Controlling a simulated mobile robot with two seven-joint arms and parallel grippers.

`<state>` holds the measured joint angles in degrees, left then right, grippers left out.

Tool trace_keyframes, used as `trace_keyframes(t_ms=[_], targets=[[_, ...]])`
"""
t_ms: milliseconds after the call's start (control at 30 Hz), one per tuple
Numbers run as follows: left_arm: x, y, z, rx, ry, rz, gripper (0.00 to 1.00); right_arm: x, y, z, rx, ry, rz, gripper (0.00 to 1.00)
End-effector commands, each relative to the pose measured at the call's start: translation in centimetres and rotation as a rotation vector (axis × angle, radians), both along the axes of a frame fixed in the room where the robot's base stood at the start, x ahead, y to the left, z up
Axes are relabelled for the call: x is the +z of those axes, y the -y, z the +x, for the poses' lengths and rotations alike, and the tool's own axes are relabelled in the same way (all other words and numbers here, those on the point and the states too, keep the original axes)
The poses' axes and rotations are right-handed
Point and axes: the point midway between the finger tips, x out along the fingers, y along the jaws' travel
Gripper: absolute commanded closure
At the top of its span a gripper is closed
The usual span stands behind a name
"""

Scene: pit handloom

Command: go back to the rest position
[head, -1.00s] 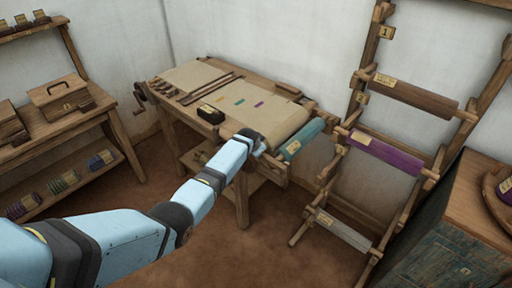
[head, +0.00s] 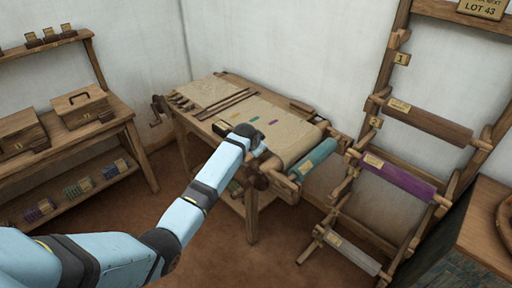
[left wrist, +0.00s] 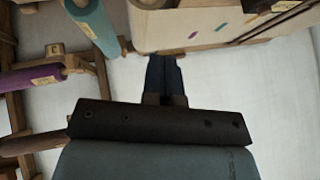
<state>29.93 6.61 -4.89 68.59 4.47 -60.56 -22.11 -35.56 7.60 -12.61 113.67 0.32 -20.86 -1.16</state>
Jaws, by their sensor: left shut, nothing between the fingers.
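My left arm comes in from the left in the head view and reaches towards the table with the cloth (head: 290,148). Its wrist overlaps the table's front edge, and its fingers are hard to make out there. In the left wrist view my left gripper (left wrist: 165,62) is shut and empty, its two dark fingers together. The fingertips show close to the table's edge in that picture, but I cannot tell the gap. My right gripper is in neither view.
A teal roll (head: 315,160) lies at the table's right end. A rack holds a purple roll (head: 398,180) and a brown roll (head: 430,122). A shelf bench with a wooden box (head: 82,107) stands left. Brown floor (head: 215,250) is open in front.

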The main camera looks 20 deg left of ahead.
Motion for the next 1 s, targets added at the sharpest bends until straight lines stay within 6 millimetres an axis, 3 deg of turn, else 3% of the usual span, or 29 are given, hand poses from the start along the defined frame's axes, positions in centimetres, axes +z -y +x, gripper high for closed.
trace_keyframes(t_ms=[533, 667, 767, 867, 1000], targets=[[0.3, -0.2, -0.2, 0.0, 0.0, 0.0, 1.0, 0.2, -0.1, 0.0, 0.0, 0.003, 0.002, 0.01], [-0.7, 0.1, -1.1, 0.0, 0.004, -0.001, 1.0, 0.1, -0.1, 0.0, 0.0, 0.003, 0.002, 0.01], [-3.2, 0.7, -3.6, 0.001, 0.019, -0.009, 1.0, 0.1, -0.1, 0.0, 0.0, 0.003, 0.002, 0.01], [-6.5, 1.9, -7.8, -0.001, 0.049, -0.027, 1.0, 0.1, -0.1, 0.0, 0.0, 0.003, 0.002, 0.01], [-10.4, 4.0, -15.0, -0.004, 0.101, -0.073, 1.0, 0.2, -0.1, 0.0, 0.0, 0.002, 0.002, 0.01]])
